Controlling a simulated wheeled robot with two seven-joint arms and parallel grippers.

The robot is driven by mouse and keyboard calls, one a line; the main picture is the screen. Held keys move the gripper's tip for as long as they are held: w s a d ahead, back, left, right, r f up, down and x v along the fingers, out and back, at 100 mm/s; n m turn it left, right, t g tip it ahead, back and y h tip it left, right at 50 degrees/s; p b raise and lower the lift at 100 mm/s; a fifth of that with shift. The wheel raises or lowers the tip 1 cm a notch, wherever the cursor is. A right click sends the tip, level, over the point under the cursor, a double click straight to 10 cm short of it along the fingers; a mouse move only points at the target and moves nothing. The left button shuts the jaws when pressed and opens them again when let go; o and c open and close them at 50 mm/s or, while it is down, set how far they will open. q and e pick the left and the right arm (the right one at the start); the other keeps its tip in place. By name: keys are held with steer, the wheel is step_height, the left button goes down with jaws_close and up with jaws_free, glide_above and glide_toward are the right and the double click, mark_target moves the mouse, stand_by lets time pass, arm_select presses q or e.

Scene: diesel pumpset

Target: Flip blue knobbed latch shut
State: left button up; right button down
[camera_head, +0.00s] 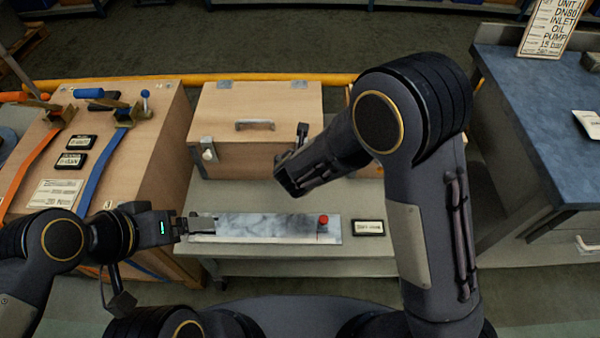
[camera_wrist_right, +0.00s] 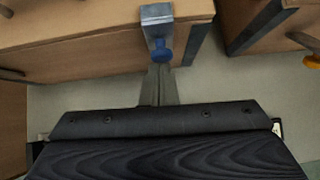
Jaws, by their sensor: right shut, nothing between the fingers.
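The blue knobbed latch is a metal plate (camera_wrist_right: 157,18) with a round blue knob (camera_wrist_right: 161,49), at the top centre of the right wrist view. It sits at the front edge of a wooden box (camera_wrist_right: 90,25), close to its metal-clad corner. In the head view the latch is hidden behind my right arm. My right gripper (camera_head: 284,178) is at the front right of the wooden box (camera_head: 236,107). In the right wrist view its fingers (camera_wrist_right: 158,82) are shut and empty, with the tips just below the knob. My left gripper (camera_head: 190,226) is low at the left; its jaw opening is unclear.
A second latch (camera_head: 208,153) with a pale knob is on the box's left front. A metal plate with a red knob (camera_head: 323,220) lies in front. An orange knob (camera_wrist_right: 312,62) shows at right. A wooden stand with blue and orange straps (camera_head: 108,165) is at left.

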arm_select(q)
steer(key=shift+r+p, duration=0.9)
steer(key=shift+r, duration=0.55)
arm_select(e)
steer(key=shift+w+r+g, duration=0.2)
steer(key=shift+w+g, duration=0.1)
steer(key=shift+g, duration=0.2)
